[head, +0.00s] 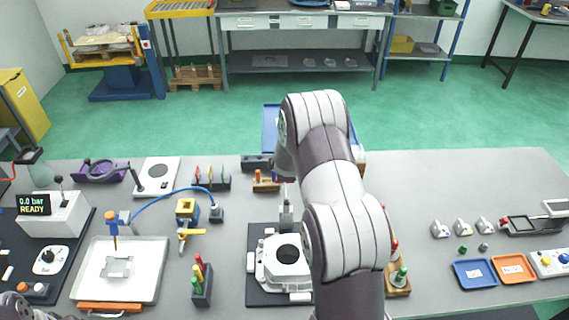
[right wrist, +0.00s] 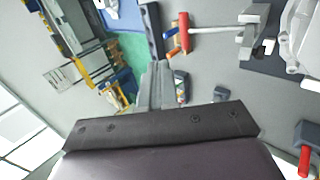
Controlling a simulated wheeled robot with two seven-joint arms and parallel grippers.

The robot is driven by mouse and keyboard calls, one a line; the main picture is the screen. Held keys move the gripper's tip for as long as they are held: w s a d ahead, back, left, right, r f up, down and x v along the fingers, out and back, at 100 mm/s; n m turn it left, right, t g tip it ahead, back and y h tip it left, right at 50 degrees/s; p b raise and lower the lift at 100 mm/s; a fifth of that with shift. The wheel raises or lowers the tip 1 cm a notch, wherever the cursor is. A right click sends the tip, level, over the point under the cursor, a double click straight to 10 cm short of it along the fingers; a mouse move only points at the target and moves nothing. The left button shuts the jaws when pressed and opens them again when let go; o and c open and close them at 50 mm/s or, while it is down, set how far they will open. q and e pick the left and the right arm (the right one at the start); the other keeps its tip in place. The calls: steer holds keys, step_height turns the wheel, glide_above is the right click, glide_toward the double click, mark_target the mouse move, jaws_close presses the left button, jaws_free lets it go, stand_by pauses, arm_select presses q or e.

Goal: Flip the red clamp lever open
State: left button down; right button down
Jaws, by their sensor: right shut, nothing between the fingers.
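A red lever (right wrist: 184,33) shows at the top of the right wrist view, with a blue piece beside it. A thin grey bar runs from it towards a grey clamp body (right wrist: 252,36). The clamp stands on a dark fixture plate (head: 258,298) that carries a pale casting (head: 283,268). My right gripper (right wrist: 157,66) is shut and empty. Its fingertips appear below the lever in that view, apart from it in the picture; the depth is hard to tell. In the head view my right arm hides the gripper tips and part of the fixture. My left gripper is out of view.
A screwdriver rack (head: 202,285) stands left of the fixture, and another (head: 210,181) farther back. A white tray (head: 150,285) lies at the left. Blue (head: 474,273) and orange (head: 513,267) trays lie at the right.

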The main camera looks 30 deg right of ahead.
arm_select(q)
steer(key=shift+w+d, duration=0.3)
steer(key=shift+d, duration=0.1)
arm_select(e)
steer(key=r, duration=0.2)
steer(key=shift+s+r, duration=0.3)
